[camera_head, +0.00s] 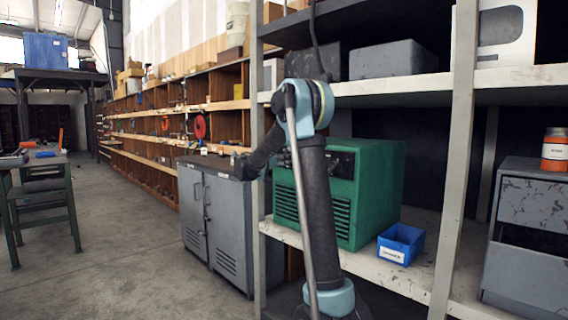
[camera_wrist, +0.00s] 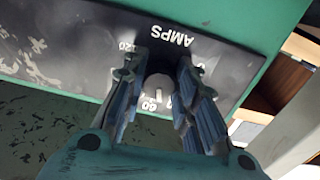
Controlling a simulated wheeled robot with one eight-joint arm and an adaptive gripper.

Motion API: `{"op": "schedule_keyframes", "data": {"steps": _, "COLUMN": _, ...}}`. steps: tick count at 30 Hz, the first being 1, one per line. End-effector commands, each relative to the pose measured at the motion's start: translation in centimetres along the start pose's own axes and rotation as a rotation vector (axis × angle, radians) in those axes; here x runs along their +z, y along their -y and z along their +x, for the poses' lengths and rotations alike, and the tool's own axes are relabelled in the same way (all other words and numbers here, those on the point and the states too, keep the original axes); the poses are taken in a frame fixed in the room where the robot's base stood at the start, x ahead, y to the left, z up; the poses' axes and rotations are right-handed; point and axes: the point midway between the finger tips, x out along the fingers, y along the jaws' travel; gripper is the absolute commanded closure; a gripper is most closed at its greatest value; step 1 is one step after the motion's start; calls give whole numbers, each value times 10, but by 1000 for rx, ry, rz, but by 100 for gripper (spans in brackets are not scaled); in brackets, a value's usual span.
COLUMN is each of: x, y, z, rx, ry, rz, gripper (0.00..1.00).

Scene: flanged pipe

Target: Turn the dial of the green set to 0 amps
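The green set (camera_head: 372,190) stands on the white shelf in the head view, its front partly hidden behind my arm. In the wrist view its dark panel (camera_wrist: 85,60) carries the word AMPS and white numbers, among them 120 and 60. The grey dial (camera_wrist: 160,84) sits between the two fingers of my gripper (camera_wrist: 157,68). The fingers are apart, one on each side of the dial; I cannot tell whether they touch it. The dial's pointer setting is not clear.
A blue bin (camera_head: 401,244) stands on the shelf right of the green set. A shelf post (camera_head: 456,160) rises further right. A grey cabinet (camera_head: 218,225) stands to the left. The floor (camera_head: 110,260) farther left is open.

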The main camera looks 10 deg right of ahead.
Motion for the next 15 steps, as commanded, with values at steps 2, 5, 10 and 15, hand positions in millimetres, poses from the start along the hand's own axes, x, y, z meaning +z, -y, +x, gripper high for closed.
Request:
{"op": "schedule_keyframes", "data": {"steps": 2, "x": 0, "y": 2, "z": -2, "rx": -1, "ry": 0, "rz": 0, "gripper": 97}}
{"op": "schedule_keyframes", "data": {"steps": 5, "x": 0, "y": 1, "z": -1, "rx": -1, "ry": 0, "rz": -6, "gripper": 97}}
{"op": "schedule_keyframes", "data": {"steps": 10, "x": 0, "y": 0, "z": 0, "rx": -1, "ry": 0, "rz": -45, "gripper": 97}}
{"op": "schedule_keyframes", "data": {"steps": 15, "x": 0, "y": 0, "z": 0, "rx": 0, "ry": 0, "rz": -139, "gripper": 97}}
